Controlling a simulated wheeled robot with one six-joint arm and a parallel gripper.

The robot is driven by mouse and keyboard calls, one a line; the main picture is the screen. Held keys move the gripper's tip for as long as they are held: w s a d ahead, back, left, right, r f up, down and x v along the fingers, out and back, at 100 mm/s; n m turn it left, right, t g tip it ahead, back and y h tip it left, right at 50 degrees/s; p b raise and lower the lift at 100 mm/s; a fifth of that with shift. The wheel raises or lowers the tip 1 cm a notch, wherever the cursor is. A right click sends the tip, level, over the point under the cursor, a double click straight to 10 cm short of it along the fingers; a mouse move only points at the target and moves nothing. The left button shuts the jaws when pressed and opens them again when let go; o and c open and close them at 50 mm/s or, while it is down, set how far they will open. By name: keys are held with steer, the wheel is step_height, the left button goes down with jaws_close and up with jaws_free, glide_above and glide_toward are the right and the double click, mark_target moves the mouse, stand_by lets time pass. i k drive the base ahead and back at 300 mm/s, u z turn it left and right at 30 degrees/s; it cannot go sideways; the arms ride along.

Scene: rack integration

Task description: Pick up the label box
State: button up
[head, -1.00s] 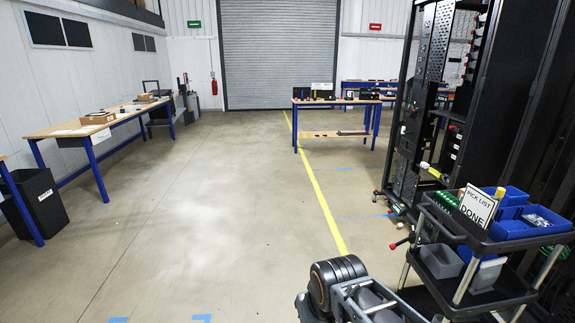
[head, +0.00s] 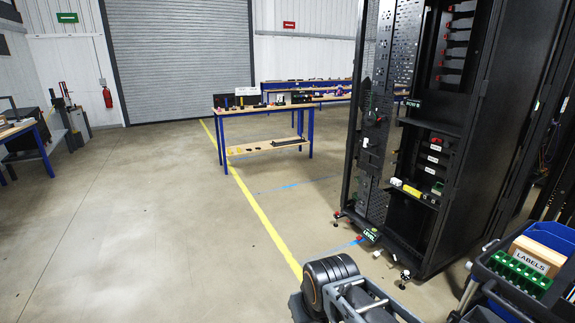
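The label box (head: 545,253) is a tan box with a white front marked "LABELS". It is in the top tray of the dark cart at the lower right of the head view, behind a green slotted holder. The right picture edge cuts off part of the cart. Part of my own arm shows at the bottom middle, left of the cart and apart from it. My gripper's fingers are not in view.
A tall black rack (head: 440,150) stands behind the cart, with small feet and parts on the floor at its base. A blue-legged workbench (head: 262,110) stands further back. The floor (head: 130,220) at left and middle is clear, crossed by a yellow line (head: 250,205).

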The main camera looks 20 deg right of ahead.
mark_target(544, 260)
steer(key=z, duration=0.9)
steer(key=i, duration=2)
steer(key=z, duration=1.2)
steer(key=i, duration=0.4)
